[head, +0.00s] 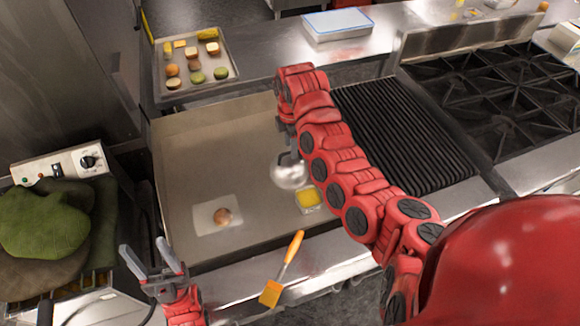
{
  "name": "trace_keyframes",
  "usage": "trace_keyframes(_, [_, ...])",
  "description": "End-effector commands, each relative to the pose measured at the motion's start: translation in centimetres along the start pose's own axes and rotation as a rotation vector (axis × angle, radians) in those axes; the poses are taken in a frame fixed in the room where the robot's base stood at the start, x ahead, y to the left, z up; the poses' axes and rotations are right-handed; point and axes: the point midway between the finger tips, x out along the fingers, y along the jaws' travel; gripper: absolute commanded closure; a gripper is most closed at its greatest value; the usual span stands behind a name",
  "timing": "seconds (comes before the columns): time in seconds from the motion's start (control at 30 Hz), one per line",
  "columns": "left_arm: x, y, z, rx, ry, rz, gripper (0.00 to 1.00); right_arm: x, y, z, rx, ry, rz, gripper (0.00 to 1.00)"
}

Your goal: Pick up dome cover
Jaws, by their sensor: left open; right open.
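The dome cover (291,173) is a small, shiny silver dome near the right edge of the flat griddle plate (190,150) in the head view. My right gripper (288,150) points down at its top. The gripper is open, but its fingers are partly hidden, and I cannot tell whether they touch the dome. My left gripper (146,250) is open and empty at the lower left, near the griddle's front left corner and well away from the dome.
A small round brown item on white paper (205,222) lies on the griddle. A yellow-filled container (308,199) stands just right of and below the dome. An orange-handled brush (289,257) lies at the front edge. A tray of food (205,85) is behind; a ribbed grill (410,140) is right.

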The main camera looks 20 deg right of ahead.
Motion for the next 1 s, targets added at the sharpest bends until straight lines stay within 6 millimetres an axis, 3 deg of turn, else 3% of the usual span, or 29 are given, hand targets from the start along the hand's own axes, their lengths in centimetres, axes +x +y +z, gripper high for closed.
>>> trace_keyframes(0.23, [-1.4, 0.1, 0.2, 0.000, 0.000, 0.000, 0.42, 4.1, 0.4, -0.1, 0.002, -0.001, -0.003, 0.50])
trace_keyframes(0.5, [-1.4, 0.1, 0.2, 0.000, 0.000, 0.000, 0.42, 4.4, 0.5, -0.1, 0.001, 0.000, 0.001, 0.50])
trace_keyframes(0.77, [-1.4, 0.1, 0.2, 0.000, 0.000, 0.000, 0.42, 4.4, 0.5, -0.1, 0.001, 0.000, 0.001, 0.97])
trace_keyframes(1.0, [-1.4, 0.1, 0.2, 0.000, 0.000, 0.000, 0.42, 4.4, 0.5, -0.1, 0.001, 0.000, 0.001, 1.00])
